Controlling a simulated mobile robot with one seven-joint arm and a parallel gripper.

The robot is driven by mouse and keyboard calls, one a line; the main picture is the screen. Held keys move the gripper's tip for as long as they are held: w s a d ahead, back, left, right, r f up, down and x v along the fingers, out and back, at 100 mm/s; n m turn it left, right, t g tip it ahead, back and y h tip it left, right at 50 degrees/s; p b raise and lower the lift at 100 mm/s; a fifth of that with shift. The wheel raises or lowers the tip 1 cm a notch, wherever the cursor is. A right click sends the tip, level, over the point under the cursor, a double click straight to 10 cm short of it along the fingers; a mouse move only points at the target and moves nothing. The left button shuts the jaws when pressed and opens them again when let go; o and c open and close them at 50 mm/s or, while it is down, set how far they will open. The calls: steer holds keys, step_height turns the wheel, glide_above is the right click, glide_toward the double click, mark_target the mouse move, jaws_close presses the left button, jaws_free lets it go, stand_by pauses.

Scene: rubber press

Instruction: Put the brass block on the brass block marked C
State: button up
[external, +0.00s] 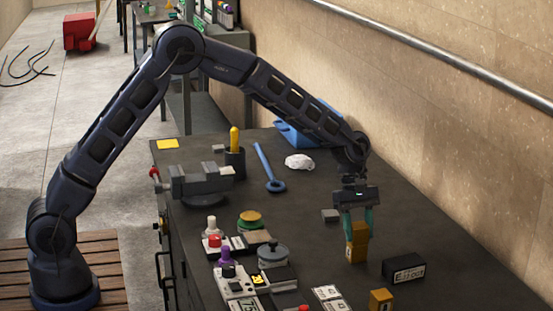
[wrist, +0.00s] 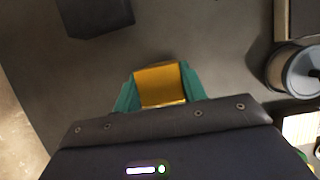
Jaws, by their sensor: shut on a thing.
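My gripper (external: 358,234) points down over the right part of the bench, its teal fingers shut on a brass block (external: 358,229). The held block also fills the space between the fingers in the wrist view (wrist: 160,84). Another brass block (external: 381,299) with a pale mark stands nearer the front. The letters are too small to read.
A small grey block (external: 330,215) lies behind left. A lidded round pot (external: 273,255) and switch boxes (external: 236,285) are on the left. The bench behind the gripper is mostly clear.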

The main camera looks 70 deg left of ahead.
steer(key=shift+f, duration=0.1)
steer(key=o, duration=1.3)
